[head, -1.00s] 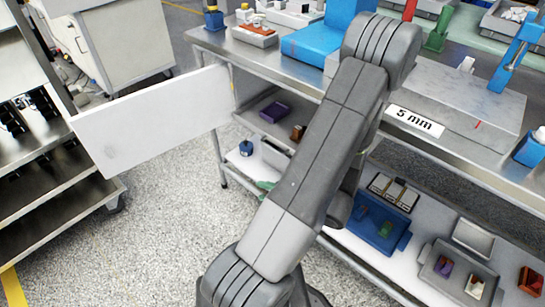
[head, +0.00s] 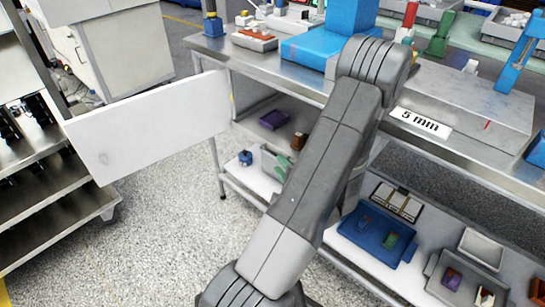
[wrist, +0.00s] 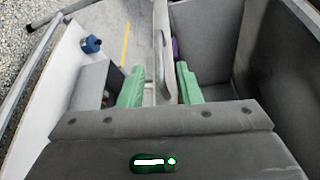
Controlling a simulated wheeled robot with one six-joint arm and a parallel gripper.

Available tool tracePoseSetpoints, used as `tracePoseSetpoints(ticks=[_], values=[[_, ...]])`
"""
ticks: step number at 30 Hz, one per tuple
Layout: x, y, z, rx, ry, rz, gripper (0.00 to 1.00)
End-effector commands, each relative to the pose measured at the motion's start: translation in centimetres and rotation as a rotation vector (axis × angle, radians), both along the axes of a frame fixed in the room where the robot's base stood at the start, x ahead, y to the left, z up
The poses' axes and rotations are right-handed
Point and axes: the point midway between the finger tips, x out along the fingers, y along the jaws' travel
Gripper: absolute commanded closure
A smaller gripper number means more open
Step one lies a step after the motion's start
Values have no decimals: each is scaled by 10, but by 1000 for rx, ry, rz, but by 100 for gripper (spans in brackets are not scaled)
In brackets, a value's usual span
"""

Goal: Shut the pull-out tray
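My gripper (wrist: 160,86) has two green fingertips, which stand apart in the wrist view. An upright light grey panel or handle (wrist: 163,65) shows between them, with gaps visible, so nothing looks clamped. In the head view my arm mostly hides the gripper; a bit of green shows beside the lower shelf at the bench's left end. I cannot tell for certain which part is the pull-out tray. The white lower shelf (head: 238,172) carries a blue object (head: 245,158).
A white panel (head: 150,125) stands out from the bench's left end towards the metal rack (head: 60,225). The bench (head: 470,150) holds a blue block and a "5 mm" label. A blue tray (head: 350,236) sits on the lower shelf. The speckled floor (head: 170,230) is clear.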

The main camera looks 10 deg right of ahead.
Motion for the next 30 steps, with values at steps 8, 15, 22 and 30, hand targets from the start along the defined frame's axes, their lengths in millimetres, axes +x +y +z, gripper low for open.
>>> tracePoseSetpoints(ticks=[8, 15, 22, 30], values=[[43, 13, -4, -1, -2, 4, 69], [58, 17, -5, 0, 0, 2, 69], [59, 17, -5, 0, 0, 1, 69], [59, 17, -5, 1, 0, 1, 100]])
